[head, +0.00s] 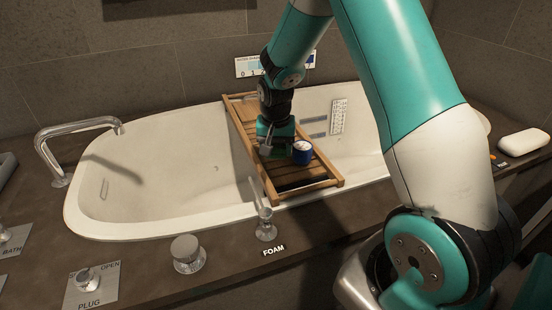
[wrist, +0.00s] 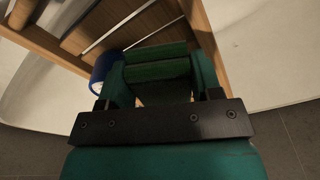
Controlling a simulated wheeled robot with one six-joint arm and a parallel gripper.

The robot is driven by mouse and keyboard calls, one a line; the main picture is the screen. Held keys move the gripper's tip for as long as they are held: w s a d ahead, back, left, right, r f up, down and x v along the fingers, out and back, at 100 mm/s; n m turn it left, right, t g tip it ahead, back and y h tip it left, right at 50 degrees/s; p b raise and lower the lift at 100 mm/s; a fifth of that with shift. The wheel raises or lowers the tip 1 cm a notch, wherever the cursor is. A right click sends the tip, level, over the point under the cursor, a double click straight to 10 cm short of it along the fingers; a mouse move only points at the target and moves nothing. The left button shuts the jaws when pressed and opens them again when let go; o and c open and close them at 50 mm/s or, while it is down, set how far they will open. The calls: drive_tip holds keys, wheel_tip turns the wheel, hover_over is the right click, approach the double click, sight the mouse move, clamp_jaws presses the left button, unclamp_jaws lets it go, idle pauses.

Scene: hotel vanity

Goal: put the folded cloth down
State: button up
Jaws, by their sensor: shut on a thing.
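In the wrist view my gripper (wrist: 158,72) is shut on a dark green folded cloth (wrist: 156,52), which lies between the two fingers. The cloth shows in the head view as a small green patch (head: 281,154) at the fingertips. It is low, close over the tray slats; I cannot tell whether it touches them. The cloth's underside is hidden.
The tray spans the white bathtub (head: 150,195). A tap (head: 264,215) stands by the tray's near end. The tray's far end has bare slats.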

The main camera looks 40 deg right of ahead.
sight(276, 157)
drive_tip(key=shift+f, duration=1.5)
drive_tip(key=shift+f+b, duration=0.15)
drive_tip(key=shift+b, duration=0.15)
drive_tip(key=shift+f, duration=0.45)
drive_tip(key=o, duration=0.8)
drive_tip(key=r+p, duration=0.1)
drive_tip(key=r, duration=0.3)
drive_tip(key=r+p, duration=0.1)
drive_tip(key=r, duration=0.3)
drive_tip(key=s+a+r+p, duration=0.1)
drive_tip(key=r, duration=0.3)
drive_tip(key=shift+r, duration=0.35)
drive_tip(key=s+a+r+n+y, duration=0.2)
drive_tip(key=s+a+r+n, duration=0.5)
drive_tip(key=a, duration=0.5)
drive_tip(key=s+a+r+n+y, duration=0.1)
drive_tip(key=s+a+n, duration=0.1)
drive_tip(key=s, duration=0.4)
drive_tip(key=s+a+r+n+y, duration=0.1)
drive_tip(key=s+a+r+n, duration=0.1)
drive_tip(key=s, duration=0.4)
drive_tip(key=s+a+r+n+g+y, duration=0.1)
drive_tip(key=s+a+r+n, duration=0.1)
drive_tip(key=s+a+n, duration=0.2)
drive_tip(key=shift+s+a, duration=1.05)
drive_tip(key=shift+s, duration=0.15)
